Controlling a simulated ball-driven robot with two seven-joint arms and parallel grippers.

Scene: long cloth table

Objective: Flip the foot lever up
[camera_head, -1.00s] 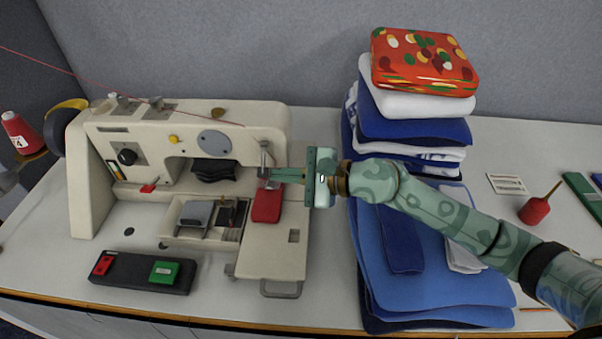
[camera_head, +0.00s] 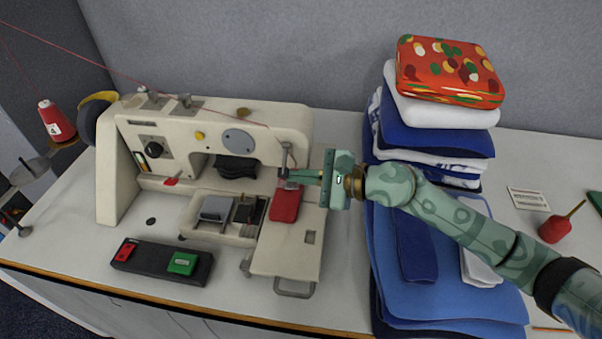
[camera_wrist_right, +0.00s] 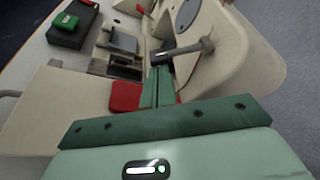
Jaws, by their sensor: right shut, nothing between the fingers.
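The cream sewing machine (camera_head: 215,117) stands on the table. At the right end of its head are the small grey metal parts of the foot lever (camera_head: 285,158). In the right wrist view a grey lever with a rounded end (camera_wrist_right: 190,49) sticks out just beyond my fingers. My right gripper (camera_head: 293,175) is shut and empty, its fingers pointing left at the lever area. The fingertips (camera_wrist_right: 160,75) appear close to the lever and partly above the red cloth (camera_head: 286,205). I cannot tell whether they touch the lever. My left gripper is not in view.
A stack of folded blue and white cloth (camera_head: 440,255) stands right of the machine, under my right arm, with a patterned red bundle (camera_head: 450,70) on top. A switch box (camera_head: 150,263) with red and green buttons lies in front. A red thread spool (camera_head: 56,120) is at left.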

